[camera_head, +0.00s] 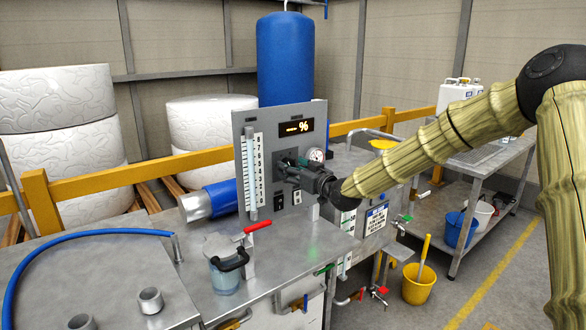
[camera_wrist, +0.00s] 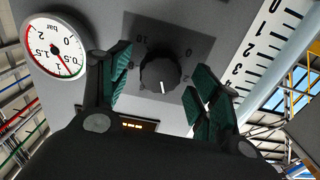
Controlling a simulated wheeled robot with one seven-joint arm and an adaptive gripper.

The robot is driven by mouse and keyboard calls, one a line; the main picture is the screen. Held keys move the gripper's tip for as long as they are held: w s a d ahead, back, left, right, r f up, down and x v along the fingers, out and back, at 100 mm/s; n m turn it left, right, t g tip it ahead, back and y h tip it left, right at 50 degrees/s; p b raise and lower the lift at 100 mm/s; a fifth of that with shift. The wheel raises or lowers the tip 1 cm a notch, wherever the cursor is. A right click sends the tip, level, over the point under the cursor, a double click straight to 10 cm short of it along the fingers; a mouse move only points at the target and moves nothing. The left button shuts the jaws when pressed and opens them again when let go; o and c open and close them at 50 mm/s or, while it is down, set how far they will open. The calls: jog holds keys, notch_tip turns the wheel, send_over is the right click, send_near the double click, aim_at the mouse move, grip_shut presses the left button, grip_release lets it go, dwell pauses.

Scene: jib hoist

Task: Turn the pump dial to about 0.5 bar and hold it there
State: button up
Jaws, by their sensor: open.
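The pump dial (camera_wrist: 160,72) is a round black knob with a white pointer line, on a grey panel (camera_head: 243,130). In the wrist view it sits between the two green-padded fingers of my gripper (camera_wrist: 158,64), with visible gaps on both sides. The fingers are open. A round white pressure gauge marked bar (camera_wrist: 55,50) is at the upper left of the wrist view, tilted. It also shows in the head view (camera_head: 316,155).
A white numbered scale (camera_head: 253,170) stands left of the dial in the head view. A lit display (camera_head: 293,127) reads dashes and a percent sign. Below are two switches (camera_head: 297,197), a lidded jug (camera_head: 225,265) and a red-handled lever (camera_head: 257,226) on the metal bench.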

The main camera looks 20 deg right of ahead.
jog(key=shift+w, duration=0.15)
jog(key=c, duration=1.1)
jog(key=shift+o, duration=0.2)
jog(key=shift+n+b, duration=2.55)
jog(key=shift+n, duration=1.45)
